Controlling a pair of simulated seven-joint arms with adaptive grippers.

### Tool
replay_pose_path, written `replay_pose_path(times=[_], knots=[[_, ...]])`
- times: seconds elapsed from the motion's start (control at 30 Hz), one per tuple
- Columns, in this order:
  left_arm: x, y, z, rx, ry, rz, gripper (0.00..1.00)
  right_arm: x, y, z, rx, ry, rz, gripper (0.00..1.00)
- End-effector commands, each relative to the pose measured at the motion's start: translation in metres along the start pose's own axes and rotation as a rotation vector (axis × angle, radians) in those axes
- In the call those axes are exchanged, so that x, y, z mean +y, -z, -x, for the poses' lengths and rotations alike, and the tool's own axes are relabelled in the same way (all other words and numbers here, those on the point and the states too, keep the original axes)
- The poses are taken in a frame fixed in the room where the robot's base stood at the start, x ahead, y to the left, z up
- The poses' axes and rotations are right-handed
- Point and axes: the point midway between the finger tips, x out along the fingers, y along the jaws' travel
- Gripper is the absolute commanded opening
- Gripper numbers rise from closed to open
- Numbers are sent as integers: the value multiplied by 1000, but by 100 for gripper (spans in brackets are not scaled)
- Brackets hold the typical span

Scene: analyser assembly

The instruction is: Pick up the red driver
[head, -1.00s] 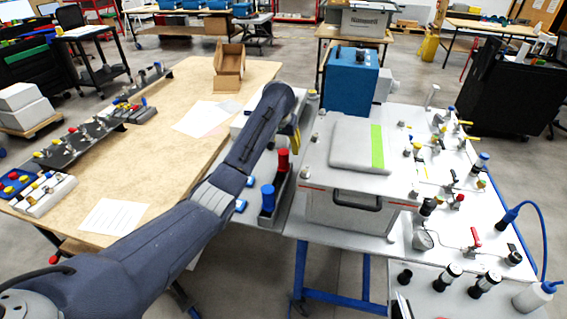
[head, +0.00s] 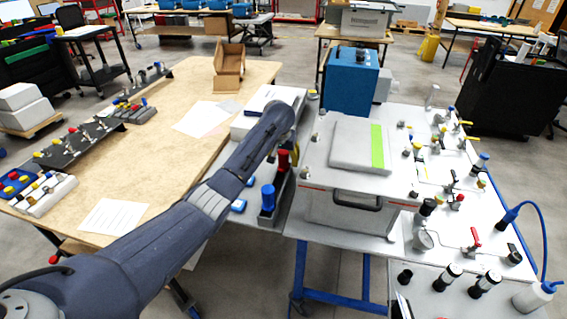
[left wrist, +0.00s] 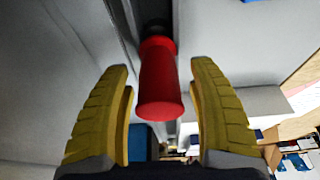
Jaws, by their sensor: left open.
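The red driver (head: 283,161) stands in a dark holder (head: 271,218) beside the grey case, partly hidden by my left arm. In the left wrist view its red handle (left wrist: 160,85) points toward the camera between the fingers. My left gripper (left wrist: 161,68) has two yellow fingers spread wide, one on each side of the handle, with visible gaps. It holds nothing. In the head view the left gripper is mostly hidden behind my forearm, close to the red driver. My right gripper is not in view.
A blue-handled driver (head: 268,196) stands in the same holder, nearer the camera. The grey case (head: 347,210) with a black handle is close on the right. A white box (head: 262,105) lies behind the arm. The wooden table (head: 150,160) has open room on the left.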

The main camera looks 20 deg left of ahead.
Motion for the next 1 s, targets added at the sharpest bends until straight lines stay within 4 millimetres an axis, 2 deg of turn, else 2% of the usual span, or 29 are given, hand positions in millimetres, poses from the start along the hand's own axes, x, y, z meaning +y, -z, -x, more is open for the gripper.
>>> replay_pose_path(times=[0.2, 0.7, 1.0], knots=[[0, 0, 0, 0, 0, 0, 58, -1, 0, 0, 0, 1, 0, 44], [0, 0, 0, 0, 0, 0, 0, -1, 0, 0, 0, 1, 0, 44], [0, 0, 0, 0, 0, 1, 0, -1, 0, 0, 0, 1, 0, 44]])
